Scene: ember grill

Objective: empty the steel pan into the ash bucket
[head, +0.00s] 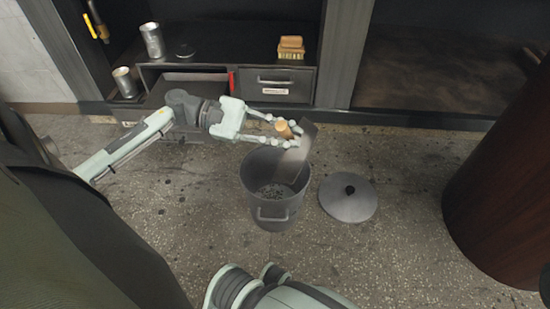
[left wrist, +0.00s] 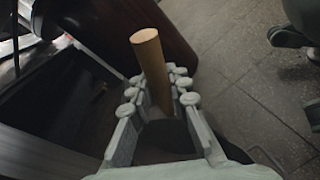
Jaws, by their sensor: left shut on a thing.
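The steel pan (head: 293,165) is tilted steeply, with its lower end down at the mouth of the ash bucket (head: 272,212). My left gripper (head: 288,134) is shut on the pan's wooden handle, above the bucket's back rim. In the left wrist view the handle (left wrist: 148,52) stands up between the fingers (left wrist: 160,92). The grey bucket stands open on the floor, with grey lumpy ash (head: 270,190) inside. I cannot tell whether any ash is still on the pan; its inside shows little detail. My right gripper is not in view.
The round bucket lid (head: 348,198) lies on the floor right of the bucket. Behind are a dark cabinet with a drawer (head: 275,84), metal cans (head: 152,40) and a small box (head: 291,50). A brown cylinder (head: 505,190) stands at right.

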